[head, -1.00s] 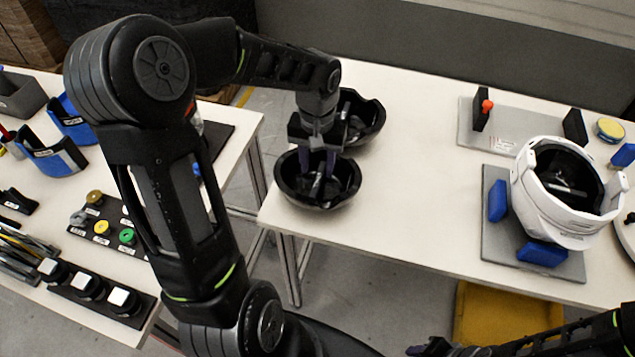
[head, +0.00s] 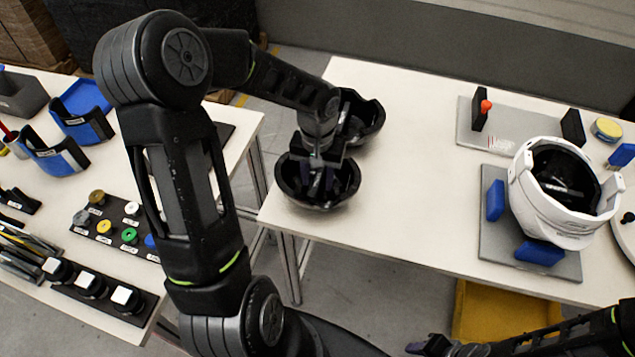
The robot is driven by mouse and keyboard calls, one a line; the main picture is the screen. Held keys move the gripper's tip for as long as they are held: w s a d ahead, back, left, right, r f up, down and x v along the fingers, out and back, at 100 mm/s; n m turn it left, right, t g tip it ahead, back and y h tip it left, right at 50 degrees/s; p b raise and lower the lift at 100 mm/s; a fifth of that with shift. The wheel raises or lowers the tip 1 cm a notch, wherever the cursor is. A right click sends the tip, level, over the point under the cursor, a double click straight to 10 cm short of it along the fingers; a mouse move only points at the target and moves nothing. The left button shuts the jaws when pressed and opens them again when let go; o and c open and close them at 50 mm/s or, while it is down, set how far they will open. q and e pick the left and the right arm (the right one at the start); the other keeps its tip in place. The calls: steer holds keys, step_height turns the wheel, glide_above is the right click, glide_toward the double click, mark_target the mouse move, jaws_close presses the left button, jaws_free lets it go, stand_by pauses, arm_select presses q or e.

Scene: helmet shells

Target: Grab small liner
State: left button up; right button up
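Two black bowl-shaped liners lie near the left end of the middle table. The nearer liner (head: 341,199) lies open side up, and the farther liner (head: 372,119) is partly hidden behind my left arm. I cannot tell for sure which is the smaller. My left gripper (head: 318,182) points down into the nearer liner, its fingers at the inner strap parts. Whether the fingers are apart or closed on something is too dark to tell. My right gripper (head: 432,345) is at the bottom edge, away from the liners, and its fingers are unclear.
A white helmet shell (head: 545,212) sits on a grey fixture plate (head: 495,252) with blue blocks at the right. Another grey plate (head: 530,131) lies behind it. The table's middle is clear. A left table (head: 75,190) holds blue-lined parts and coloured knobs.

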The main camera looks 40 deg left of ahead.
mark_target(318, 180)
arm_select(q)
jaws_close()
steer(key=shift+r, duration=0.15)
stand_by(0.6)
step_height(318, 180, up, 10)
steer(key=b, duration=0.1)
stand_by(0.4)
stand_by(0.4)
